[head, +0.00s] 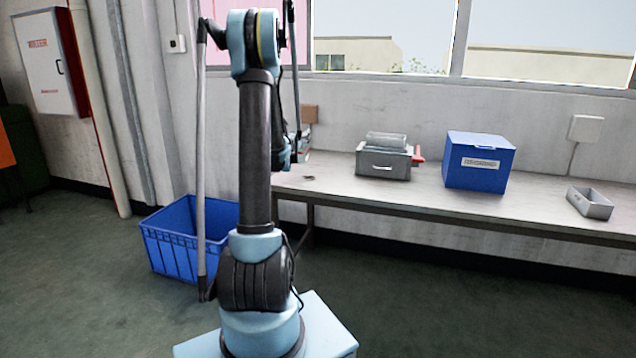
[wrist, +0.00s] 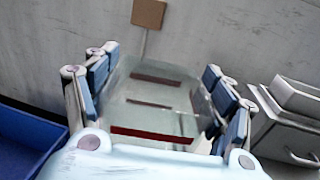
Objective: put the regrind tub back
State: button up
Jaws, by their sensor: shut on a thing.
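My gripper (wrist: 158,72) is shut on a clear, pale greenish tub (wrist: 150,115), which looks like the regrind tub. The fingers press on its two sides in the wrist view. Dark red stripes cross the tub; no contents can be made out. In the head view my arm hides most of the gripper and tub, which are near the left end of the bench (head: 430,200). I cannot tell whether the tub touches the bench.
A grey drawer unit (head: 383,162) with a red handle stands right of my gripper and also shows in the wrist view (wrist: 285,135). Farther right are a lidded blue box (head: 480,160) and a small metal tray (head: 590,203). A blue crate (head: 170,250) stands on the floor at left.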

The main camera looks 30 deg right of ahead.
jog(key=s+d+r+m+g+h, duration=0.2)
jog(key=s+d, duration=0.5)
jog(key=d, duration=0.1)
notch_tip(320, 180, down, 10)
jog(key=shift+w+a, duration=0.2)
jog(key=shift+w, duration=0.05)
jog(key=shift+r, duration=0.1)
jog(key=o, duration=1.8)
